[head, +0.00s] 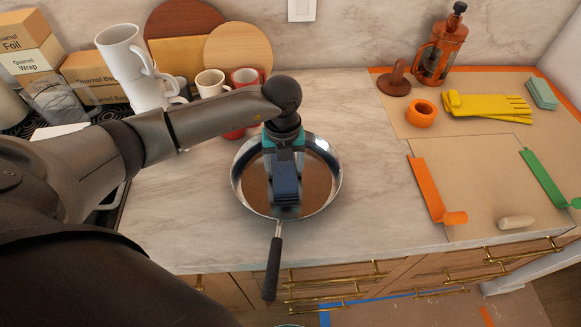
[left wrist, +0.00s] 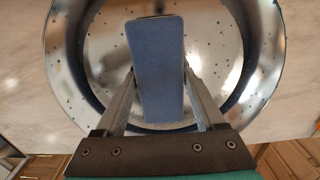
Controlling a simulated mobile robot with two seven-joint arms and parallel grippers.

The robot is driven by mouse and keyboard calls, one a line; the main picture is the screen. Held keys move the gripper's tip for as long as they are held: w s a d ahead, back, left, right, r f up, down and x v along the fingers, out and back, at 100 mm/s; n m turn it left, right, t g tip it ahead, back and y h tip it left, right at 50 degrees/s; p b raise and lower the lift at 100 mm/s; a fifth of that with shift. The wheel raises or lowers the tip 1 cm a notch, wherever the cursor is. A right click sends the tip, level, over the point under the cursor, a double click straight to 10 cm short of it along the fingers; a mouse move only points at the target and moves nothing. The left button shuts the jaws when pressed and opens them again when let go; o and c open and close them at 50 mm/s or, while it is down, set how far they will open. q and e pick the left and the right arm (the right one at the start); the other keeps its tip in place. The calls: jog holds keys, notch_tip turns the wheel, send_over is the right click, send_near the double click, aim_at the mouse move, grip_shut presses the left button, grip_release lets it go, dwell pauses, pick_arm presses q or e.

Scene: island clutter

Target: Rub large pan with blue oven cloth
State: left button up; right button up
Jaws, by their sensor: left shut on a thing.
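The large pan (head: 320,165) sits on the marble counter with its dark handle (head: 273,265) pointing over the front edge. Its shiny inside, dotted with specks, fills much of the left wrist view (left wrist: 220,45). The blue oven cloth (head: 286,188) is folded into a block between the fingers of my left gripper (head: 285,170), inside the pan's rim. In the left wrist view the cloth (left wrist: 158,65) stands between the two fingers, over the pan's floor. I cannot tell whether it touches the pan. My right gripper is out of view.
White mugs (head: 125,50), a cream mug (head: 210,82) and round boards (head: 238,48) stand behind the pan. At right are a French press (head: 440,48), yellow gloves (head: 488,106), an orange strip (head: 428,188) and a green strip (head: 543,178). The counter just right of the pan is clear.

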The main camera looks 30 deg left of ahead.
pick_arm(q)
jog(key=a, duration=0.1)
jog(key=s+a, duration=0.1)
jog(key=a, duration=0.1)
jog(key=shift+f, duration=0.1)
jog(key=shift+w+d, duration=0.4)
jog(key=shift+d, duration=0.5)
jog(key=shift+w+d, duration=0.4)
jog(key=shift+d, duration=0.45)
jog(key=shift+w+d+b, duration=0.15)
jog(key=shift+w+d, duration=0.2)
jog(key=shift+d, duration=0.45)
jog(key=shift+w+d+b, duration=0.15)
jog(key=shift+w+d, duration=0.15)
jog(key=shift+d, duration=0.5)
notch_tip(320, 180, up, 7)
jog(key=p, duration=0.6)
